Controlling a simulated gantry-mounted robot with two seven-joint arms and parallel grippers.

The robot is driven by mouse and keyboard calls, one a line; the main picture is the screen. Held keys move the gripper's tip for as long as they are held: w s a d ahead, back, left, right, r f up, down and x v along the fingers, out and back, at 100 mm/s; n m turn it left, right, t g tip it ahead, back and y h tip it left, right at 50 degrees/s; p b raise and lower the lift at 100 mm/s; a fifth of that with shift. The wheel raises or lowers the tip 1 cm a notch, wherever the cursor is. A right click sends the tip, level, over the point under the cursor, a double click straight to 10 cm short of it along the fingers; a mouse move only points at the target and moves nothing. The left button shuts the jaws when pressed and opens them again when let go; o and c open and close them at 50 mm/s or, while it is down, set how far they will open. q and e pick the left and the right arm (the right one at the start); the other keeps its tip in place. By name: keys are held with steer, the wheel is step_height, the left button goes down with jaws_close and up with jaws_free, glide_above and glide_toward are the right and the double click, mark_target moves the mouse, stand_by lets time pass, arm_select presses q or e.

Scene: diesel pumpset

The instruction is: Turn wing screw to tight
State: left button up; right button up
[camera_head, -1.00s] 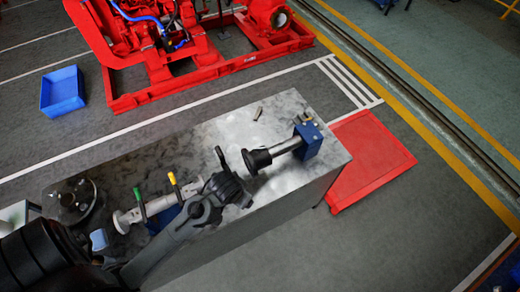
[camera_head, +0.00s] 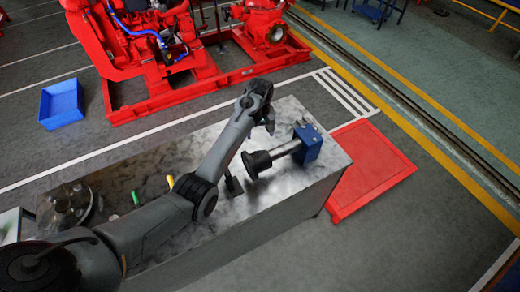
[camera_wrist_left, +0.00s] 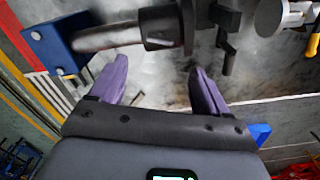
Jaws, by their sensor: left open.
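My left gripper (camera_head: 268,125) is open and empty beyond the metal shaft (camera_head: 288,147), over the far side of the bench. In the left wrist view its two purple fingers (camera_wrist_left: 160,85) stand apart with bare benchtop between them. The shaft (camera_wrist_left: 107,37) runs from a blue block (camera_head: 307,143) to a black round end (camera_head: 256,163). A black part with a short crank-like arm (camera_wrist_left: 227,45) lies past the fingertips, apart from them; it may be the wing screw, but I cannot tell. It also shows near the black end (camera_head: 233,185). My right gripper is out of view.
The grey metal bench (camera_head: 297,205) carries pieces with green and yellow handles (camera_head: 170,182), partly behind my left arm. A blue bin (camera_head: 61,104) and red pumpset (camera_head: 150,50) stand beyond it. A red floor plate (camera_head: 370,168) lies to the right.

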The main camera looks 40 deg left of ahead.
mark_target(260, 150)
arm_select(q)
step_height(260, 150, down, 10)
steer(key=shift+f, duration=0.15)
stand_by(0.4)
steer(key=shift+c, duration=0.2)
steer(key=c, duration=1)
